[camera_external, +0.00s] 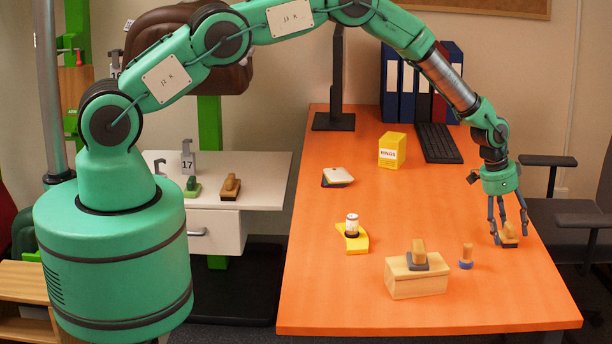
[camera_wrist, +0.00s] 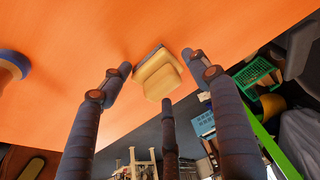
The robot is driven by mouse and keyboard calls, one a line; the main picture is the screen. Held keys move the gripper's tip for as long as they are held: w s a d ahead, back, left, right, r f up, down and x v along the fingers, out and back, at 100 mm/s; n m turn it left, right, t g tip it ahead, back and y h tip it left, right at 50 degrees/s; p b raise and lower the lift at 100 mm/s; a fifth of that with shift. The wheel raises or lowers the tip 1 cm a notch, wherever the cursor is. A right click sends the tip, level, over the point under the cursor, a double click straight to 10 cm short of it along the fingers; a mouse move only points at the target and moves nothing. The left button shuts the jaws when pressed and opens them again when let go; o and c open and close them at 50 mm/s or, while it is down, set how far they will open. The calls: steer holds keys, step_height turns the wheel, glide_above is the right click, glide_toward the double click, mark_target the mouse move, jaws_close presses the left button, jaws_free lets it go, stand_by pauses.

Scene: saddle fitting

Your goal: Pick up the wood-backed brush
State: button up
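A wood-backed brush (camera_external: 510,237), a wood-coloured block with a raised grip and a thin dark base, stands on the orange table near its right edge. In the wrist view the brush (camera_wrist: 158,77) is near the middle, its grip facing the camera. My gripper (camera_external: 508,229) is directly over it, fingers pointing down. In the wrist view my gripper (camera_wrist: 160,72) has its three fingers spread around the brush, with gaps visible between fingertips and wood. It appears open and holds nothing. The brush's underside is hidden.
Left of the brush are a small round-based wooden piece (camera_external: 466,254) and a wooden box (camera_external: 415,284) bearing a similar grey-based piece (camera_external: 418,257). A yellow holder (camera_external: 353,241) with a can stands farther left. The table's right edge (camera_external: 552,262) is close to my gripper.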

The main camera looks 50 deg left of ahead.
mark_target(510, 225)
steer(key=c, duration=0.9)
steer(key=shift+c, duration=0.2)
steer(key=shift+r, duration=0.1)
steer(key=shift+r, duration=0.5)
steer(key=shift+v, duration=1.2)
steer(key=s+a, duration=0.2)
steer(key=s, duration=0.2)
steer(key=s+a+r, duration=0.1)
steer(key=s+a, duration=0.1)
steer(key=s, duration=0.3)
steer(key=s+a+p, duration=0.1)
steer(key=s+a, duration=0.1)
steer(key=s, duration=0.3)
steer(key=shift+a+r, duration=0.25)
